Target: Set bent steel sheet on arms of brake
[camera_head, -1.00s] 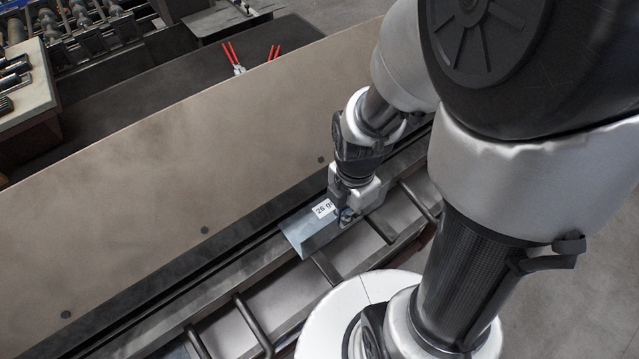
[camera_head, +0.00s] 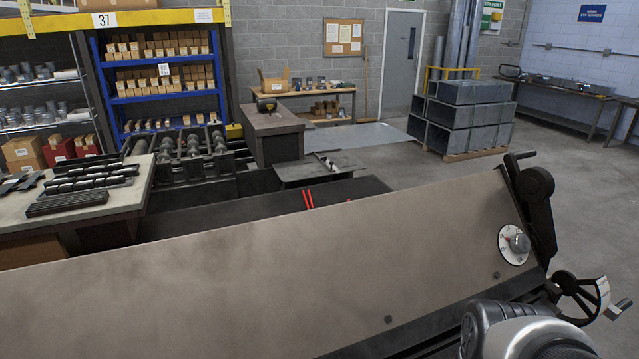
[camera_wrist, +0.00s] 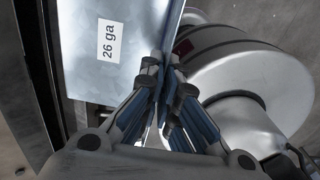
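The steel sheet (camera_wrist: 135,30) fills the upper left of the wrist view, a pale bluish metal piece with a white "26 ga" label (camera_wrist: 109,43). A narrow bent part shows along its right side. My gripper (camera_wrist: 164,75) is shut on the sheet's near edge, with the fingertips close together there. The brake (camera_head: 250,275) crosses the lower head view with its broad grey-brown face. Its arms are out of the head view, and I cannot tell whether the sheet touches them. Sheet and gripper are outside the head view.
A dial (camera_head: 514,244) and a handwheel (camera_head: 584,298) are at the brake's right end. A bench (camera_head: 110,203) with dark bars stands at left. Stacked ducts (camera_head: 462,118) sit on a pallet behind. The floor at right is clear.

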